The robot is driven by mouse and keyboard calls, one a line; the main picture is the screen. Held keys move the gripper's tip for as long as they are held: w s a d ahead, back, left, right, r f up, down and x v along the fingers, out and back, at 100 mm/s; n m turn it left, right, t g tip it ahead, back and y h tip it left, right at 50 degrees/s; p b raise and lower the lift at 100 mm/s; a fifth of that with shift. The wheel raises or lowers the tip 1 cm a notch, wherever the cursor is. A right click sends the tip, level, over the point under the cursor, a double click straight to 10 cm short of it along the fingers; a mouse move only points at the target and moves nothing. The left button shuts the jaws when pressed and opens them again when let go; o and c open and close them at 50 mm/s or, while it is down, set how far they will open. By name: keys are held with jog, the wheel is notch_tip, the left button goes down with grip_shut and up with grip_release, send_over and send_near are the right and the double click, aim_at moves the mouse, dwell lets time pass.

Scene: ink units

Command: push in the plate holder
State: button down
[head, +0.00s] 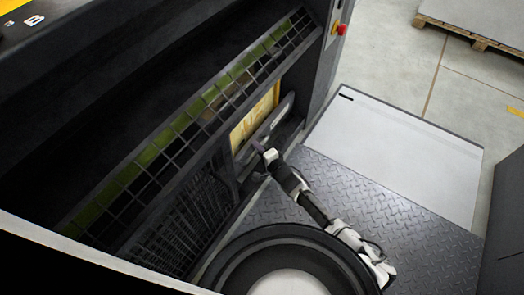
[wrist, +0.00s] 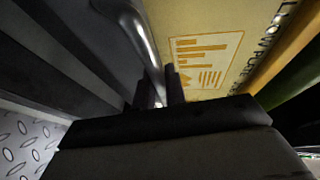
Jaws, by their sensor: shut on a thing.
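The plate holder shows in the head view as a dark frame with a long rounded handle bar (head: 280,118) beside a yellow panel (head: 252,122), low in the side of the dark machine. My gripper (head: 262,150) is at the near end of this bar. In the wrist view the grey bar (wrist: 140,28) runs down from the top and passes between the fingertips of my gripper (wrist: 158,92), which is shut on it. The yellow panel (wrist: 215,50) with a printed chart lies right beside the bar. The hold itself is partly hidden by the dark gripper body.
A black wire grille (head: 175,140) runs along the machine left of the holder. A large dark round drum-like thing (head: 235,262) is at the bottom. The diamond-plate floor (head: 400,235) and a light grey platform (head: 390,150) are clear. A red button (head: 341,30) sits at the machine's corner.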

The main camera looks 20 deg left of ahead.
jog(key=shift+a, duration=0.2)
jog(key=c, duration=1.5)
grip_release()
jog(key=shift+a, duration=0.15)
jog(key=shift+o, duration=0.2)
jog(key=shift+d+r, duration=0.1)
jog(key=shift+d, duration=0.25)
jog(key=p+v, duration=0.2)
jog(key=v, duration=1.1)
jog(key=shift+s+p, duration=0.2)
jog(key=shift+p, duration=0.15)
